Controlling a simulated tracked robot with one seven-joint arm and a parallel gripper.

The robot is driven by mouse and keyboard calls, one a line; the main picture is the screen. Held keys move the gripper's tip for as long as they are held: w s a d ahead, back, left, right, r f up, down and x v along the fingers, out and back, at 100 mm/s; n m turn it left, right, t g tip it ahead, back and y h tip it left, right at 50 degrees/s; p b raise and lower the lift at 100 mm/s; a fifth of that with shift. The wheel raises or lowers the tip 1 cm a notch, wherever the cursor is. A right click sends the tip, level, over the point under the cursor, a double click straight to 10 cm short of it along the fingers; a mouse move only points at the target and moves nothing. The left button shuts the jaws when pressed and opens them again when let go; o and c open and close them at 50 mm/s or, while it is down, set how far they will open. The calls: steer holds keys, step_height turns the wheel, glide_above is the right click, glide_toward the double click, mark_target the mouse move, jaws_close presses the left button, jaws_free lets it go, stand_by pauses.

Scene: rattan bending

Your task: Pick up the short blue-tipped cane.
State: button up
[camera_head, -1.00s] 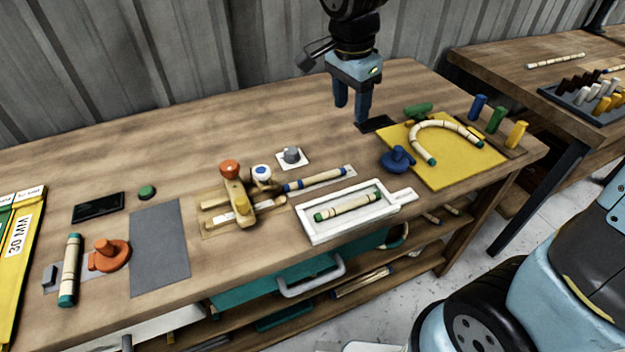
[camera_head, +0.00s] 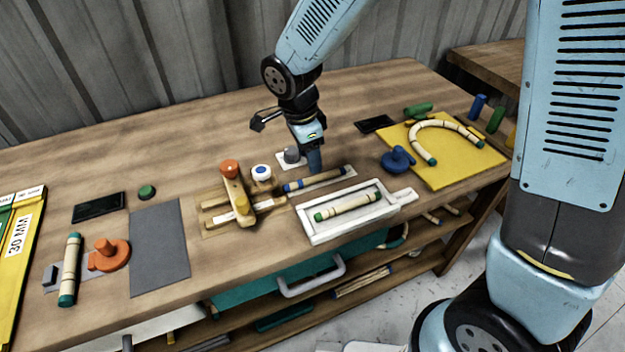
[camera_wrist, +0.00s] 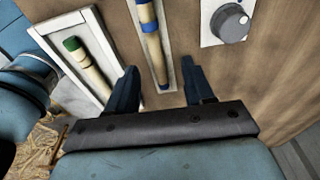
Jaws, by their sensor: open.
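The short blue-tipped cane (camera_head: 314,181) lies on a narrow pale strip (camera_head: 347,172) on the bench, beside the wooden clamp block. It has blue bands and pale sections. In the wrist view the cane (camera_wrist: 152,44) runs between my two fingers, off their tips. My gripper (camera_head: 312,163) is open and hangs just above the cane's right part; its gap also shows in the wrist view (camera_wrist: 163,84). The fingers partly hide the cane in the head view, and I cannot tell the exact height between them.
A white tray (camera_head: 306,228) holding a green-tipped cane (camera_head: 347,207) lies in front. A grey knob (camera_head: 291,155) on a white plate stands close behind my gripper. The wooden jig (camera_head: 238,199) is to the left, a blue clamp (camera_head: 397,159) to the right.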

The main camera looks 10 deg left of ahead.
mark_target(314, 177)
steer(key=f, duration=0.2)
steer(key=d+f, duration=0.1)
steer(key=f, duration=0.1)
steer(key=shift+s+f, duration=0.2)
steer(key=shift+f, duration=0.8)
jaws_close()
